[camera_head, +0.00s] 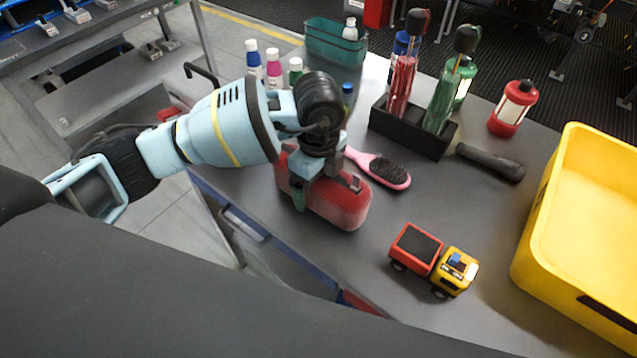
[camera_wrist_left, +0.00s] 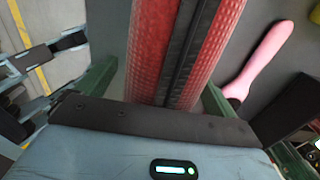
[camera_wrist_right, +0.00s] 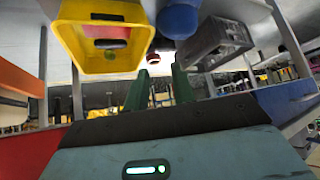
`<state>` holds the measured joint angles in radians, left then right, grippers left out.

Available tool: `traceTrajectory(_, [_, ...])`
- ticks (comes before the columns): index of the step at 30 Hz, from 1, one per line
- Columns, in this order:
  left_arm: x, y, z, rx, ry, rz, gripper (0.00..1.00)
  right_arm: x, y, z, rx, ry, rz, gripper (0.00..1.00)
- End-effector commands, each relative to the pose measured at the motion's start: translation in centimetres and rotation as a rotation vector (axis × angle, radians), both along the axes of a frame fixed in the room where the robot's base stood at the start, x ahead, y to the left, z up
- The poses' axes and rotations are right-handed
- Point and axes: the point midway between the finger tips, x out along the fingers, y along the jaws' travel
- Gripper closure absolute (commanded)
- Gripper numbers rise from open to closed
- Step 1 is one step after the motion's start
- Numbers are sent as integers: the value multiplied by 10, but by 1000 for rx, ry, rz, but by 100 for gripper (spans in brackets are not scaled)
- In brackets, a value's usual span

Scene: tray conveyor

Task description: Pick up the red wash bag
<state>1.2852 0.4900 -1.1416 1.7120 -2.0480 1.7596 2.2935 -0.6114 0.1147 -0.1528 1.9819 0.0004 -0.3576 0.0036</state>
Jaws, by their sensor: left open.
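The red wash bag (camera_head: 345,206) lies on the grey table near its left edge, and its top is partly covered by my left gripper (camera_head: 322,188). In the left wrist view the bag (camera_wrist_left: 150,50) shows as red textured fabric with a dark zip strip down its middle. My left gripper (camera_wrist_left: 160,88) is open, with one green finger on each side of the bag. I cannot tell whether the fingers touch it. My right gripper (camera_wrist_right: 160,88) shows only in its own wrist view, open with nothing between its fingers.
A pink hairbrush (camera_head: 383,169) lies close to the right of the bag. A toy truck (camera_head: 432,260) is nearer me, and a yellow crate (camera_head: 545,225) stands at the right. Bare table lies between bag and truck.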

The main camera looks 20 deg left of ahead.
Motion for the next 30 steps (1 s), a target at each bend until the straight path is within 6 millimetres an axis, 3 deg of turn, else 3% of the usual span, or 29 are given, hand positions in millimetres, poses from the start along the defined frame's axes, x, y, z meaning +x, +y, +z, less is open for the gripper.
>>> traceTrajectory(5, [0, 0, 1, -1, -2, 0, 6, 0, 0, 0, 0, -1, 0, 75])
traceTrajectory(20, [1, 0, 2, -1, -3, 0, 70, 1, 0, 1, 0, -2, 0, 75])
traceTrajectory(30, [1, 0, 7, -1, -5, 0, 71, 1, 0, 1, 1, -3, 0, 75])
